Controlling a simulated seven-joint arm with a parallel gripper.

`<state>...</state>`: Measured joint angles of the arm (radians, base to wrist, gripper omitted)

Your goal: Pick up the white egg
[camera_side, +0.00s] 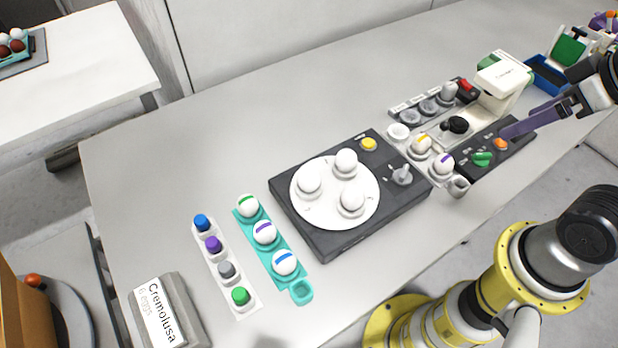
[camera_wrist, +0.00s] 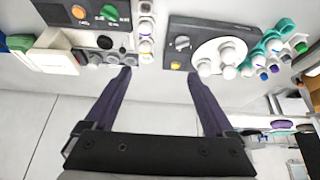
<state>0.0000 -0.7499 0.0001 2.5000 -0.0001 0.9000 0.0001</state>
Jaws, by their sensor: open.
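Three plain white eggs (camera_side: 346,161) (camera_side: 309,185) (camera_side: 352,202) stand apart on a white round plate (camera_side: 328,217) set on a dark box. They also show in the wrist view (camera_wrist: 205,68). White eggs with coloured bands (camera_side: 265,232) sit in a teal tray (camera_side: 301,291), whose end cup is empty. More banded white eggs (camera_side: 443,163) sit in a grey tray (camera_side: 459,187) right of the dark box. I cannot tell which egg the task means. My gripper (camera_wrist: 160,74) is open and empty, its purple fingers above the table. In the side view one finger (camera_side: 540,118) shows over the button panel.
A strip with coloured knobs (camera_side: 240,296) lies left of the teal tray. A grey egg carton (camera_side: 182,315) is at the front left. A coffee machine (camera_side: 503,76) and a button panel (camera_side: 497,150) stand at the right. The table's back left is clear.

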